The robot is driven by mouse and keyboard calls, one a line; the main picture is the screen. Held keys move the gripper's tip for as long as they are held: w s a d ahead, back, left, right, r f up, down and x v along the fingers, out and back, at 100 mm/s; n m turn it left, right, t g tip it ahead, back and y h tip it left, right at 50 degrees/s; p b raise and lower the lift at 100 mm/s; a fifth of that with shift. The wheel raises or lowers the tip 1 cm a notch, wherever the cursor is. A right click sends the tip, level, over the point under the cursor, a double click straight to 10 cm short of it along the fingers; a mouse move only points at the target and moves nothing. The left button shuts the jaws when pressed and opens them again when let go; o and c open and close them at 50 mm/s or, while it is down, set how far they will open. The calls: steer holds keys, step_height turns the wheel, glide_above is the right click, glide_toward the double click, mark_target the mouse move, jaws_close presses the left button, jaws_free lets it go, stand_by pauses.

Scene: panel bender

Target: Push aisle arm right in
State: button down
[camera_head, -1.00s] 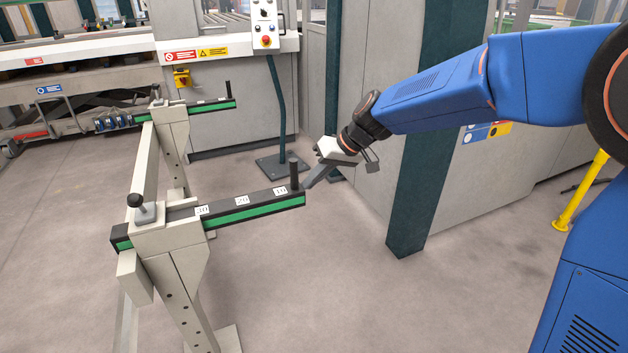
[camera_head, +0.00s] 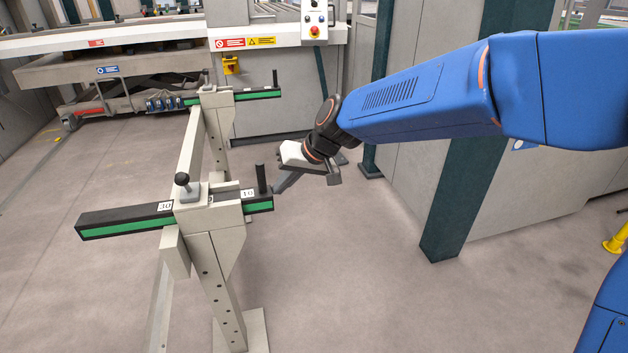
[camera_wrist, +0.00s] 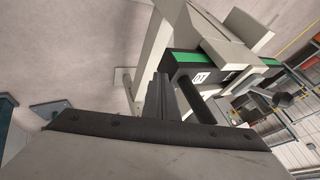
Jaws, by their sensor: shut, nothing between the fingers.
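The near sliding arm (camera_head: 120,221) is a black bar with a green strip and number labels, carried through the head of a beige stand (camera_head: 212,250). Its short right end has a black upright peg (camera_head: 262,180) and the "10" label; its long part sticks out left past the stand. My gripper (camera_head: 280,188) is shut and empty, its fingertips at the arm's right end, seemingly touching it. In the wrist view the shut fingers (camera_wrist: 160,98) point at the arm's end face beside the "10" label (camera_wrist: 200,77). Contact is not clear there.
A second green-striped arm (camera_head: 258,94) with a peg sits on the far post of the stand. A black-knobbed clamp (camera_head: 185,190) stands on the near post. A dark green column (camera_head: 455,200) rises right of my gripper. The floor between is clear.

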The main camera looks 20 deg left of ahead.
mark_target(238, 194)
steer(key=s+a, duration=0.1)
steer(key=a, duration=0.2)
steer(key=s+a, duration=0.2)
steer(key=a, duration=0.1)
steer(key=s+a, duration=0.2)
steer(key=a, duration=0.1)
steer(key=shift+s, duration=0.2)
